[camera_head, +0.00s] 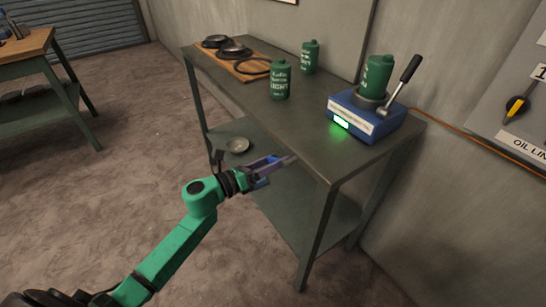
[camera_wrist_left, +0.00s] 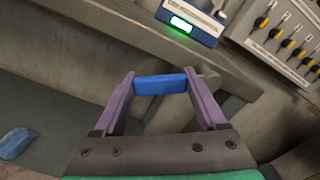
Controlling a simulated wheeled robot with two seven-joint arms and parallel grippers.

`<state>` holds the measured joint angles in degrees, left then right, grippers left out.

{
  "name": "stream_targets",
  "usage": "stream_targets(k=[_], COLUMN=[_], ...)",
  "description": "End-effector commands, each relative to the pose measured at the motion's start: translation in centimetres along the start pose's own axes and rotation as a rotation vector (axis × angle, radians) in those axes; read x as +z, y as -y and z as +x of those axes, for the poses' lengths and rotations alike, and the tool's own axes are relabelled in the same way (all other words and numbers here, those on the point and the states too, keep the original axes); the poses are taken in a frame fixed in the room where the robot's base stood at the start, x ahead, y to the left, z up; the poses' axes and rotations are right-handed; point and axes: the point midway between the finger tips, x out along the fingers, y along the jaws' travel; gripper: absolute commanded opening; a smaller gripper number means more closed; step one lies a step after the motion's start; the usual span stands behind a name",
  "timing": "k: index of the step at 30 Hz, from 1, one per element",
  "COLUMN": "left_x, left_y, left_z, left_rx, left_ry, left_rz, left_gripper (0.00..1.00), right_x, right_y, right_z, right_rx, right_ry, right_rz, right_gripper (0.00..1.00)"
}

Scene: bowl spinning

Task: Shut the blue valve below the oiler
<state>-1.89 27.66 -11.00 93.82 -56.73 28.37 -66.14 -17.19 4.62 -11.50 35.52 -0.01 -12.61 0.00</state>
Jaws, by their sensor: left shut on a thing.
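My left gripper (camera_head: 272,169) is in front of the table's near long edge, at about the height of its top. In the left wrist view its two purple fingers (camera_wrist_left: 160,88) are shut on a blue bar-shaped piece (camera_wrist_left: 160,84), which looks like the blue valve's handle. In the head view only a little blue (camera_head: 262,183) shows beside the fingers. A grey rounded part (camera_wrist_left: 209,76) is just right of the blue piece. The blue oiler (camera_head: 362,117), with a lit green display, stands on the table. My right gripper is not in view.
The table (camera_head: 310,140) holds green cans (camera_head: 281,80) and a wooden board (camera_head: 245,73) with dark round parts. A bowl (camera_head: 238,145) is on the lower shelf. A wall panel (camera_head: 520,110) with yellow-black knobs is at the right. Open floor lies left.

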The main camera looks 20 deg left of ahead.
Motion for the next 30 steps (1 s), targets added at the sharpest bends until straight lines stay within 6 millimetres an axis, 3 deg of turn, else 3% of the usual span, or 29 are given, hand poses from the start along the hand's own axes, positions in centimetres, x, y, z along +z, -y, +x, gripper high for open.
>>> stream_targets(k=[30], left_x=[-4.1], left_y=[2.2], left_z=[0.0], left_rx=[0.001], left_ry=[0.002], left_rz=[-0.906], left_gripper=[0.0], right_x=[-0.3], right_y=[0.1], right_z=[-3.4], right_rx=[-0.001], right_ry=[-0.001], right_rz=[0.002], right_gripper=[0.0])
